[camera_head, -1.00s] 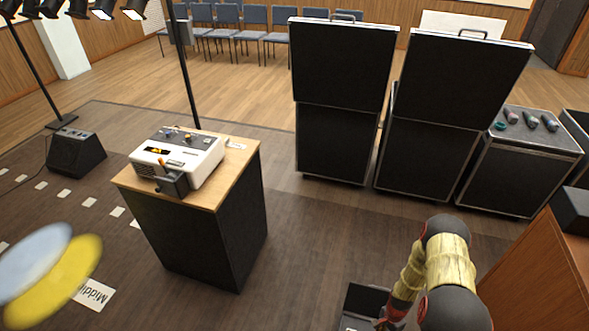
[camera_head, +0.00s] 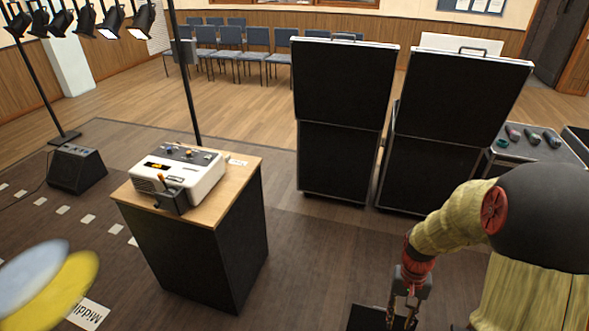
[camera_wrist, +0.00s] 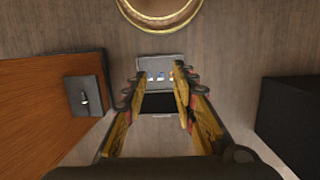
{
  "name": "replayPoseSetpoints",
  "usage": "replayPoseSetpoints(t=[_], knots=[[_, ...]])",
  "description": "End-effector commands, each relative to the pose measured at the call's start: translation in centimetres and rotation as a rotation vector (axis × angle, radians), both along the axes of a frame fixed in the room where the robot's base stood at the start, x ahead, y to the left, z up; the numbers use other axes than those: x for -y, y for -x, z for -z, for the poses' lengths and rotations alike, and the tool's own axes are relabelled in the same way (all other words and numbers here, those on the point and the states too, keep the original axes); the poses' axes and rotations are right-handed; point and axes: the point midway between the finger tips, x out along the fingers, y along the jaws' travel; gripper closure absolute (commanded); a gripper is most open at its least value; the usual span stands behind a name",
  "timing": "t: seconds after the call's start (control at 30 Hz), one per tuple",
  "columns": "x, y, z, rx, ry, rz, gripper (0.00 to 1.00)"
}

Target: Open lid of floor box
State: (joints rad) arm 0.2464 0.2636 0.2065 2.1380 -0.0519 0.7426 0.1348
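The floor box (camera_wrist: 149,63) lies in the floor in the wrist view, between and beyond my fingertips. It shows a grey part with several small bluish-white fittings and a black rectangular part (camera_wrist: 158,104) beside it. I cannot tell whether the black part is the lid or an opening. In the head view only a dark piece of the box (camera_head: 366,317) shows at the bottom edge, partly behind my gripper (camera_head: 402,312). My gripper points down above the box; in the wrist view its two fingers (camera_wrist: 160,80) are spread apart with nothing between them. Contact with the box is not clear.
A wooden-topped cabinet (camera_head: 222,208) with a white control device (camera_head: 178,172) stands left. Tall black cases (camera_head: 340,125) stand behind. In the wrist view, an orange-brown cabinet (camera_wrist: 45,110) is left and a dark block (camera_wrist: 290,120) right.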

Motion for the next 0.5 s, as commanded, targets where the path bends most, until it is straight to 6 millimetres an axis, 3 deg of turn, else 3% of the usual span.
replayPoseSetpoints(t=[0.03,0.2,0.5], knots=[[-0.6,0.4,-1.8,0.025,0.0,-0.027,0.73],[-2.6,2.4,-7.0,0.09,-0.003,-0.114,0.73],[-5.9,6.6,-14.0,0.248,0.011,-0.212,0.73]])
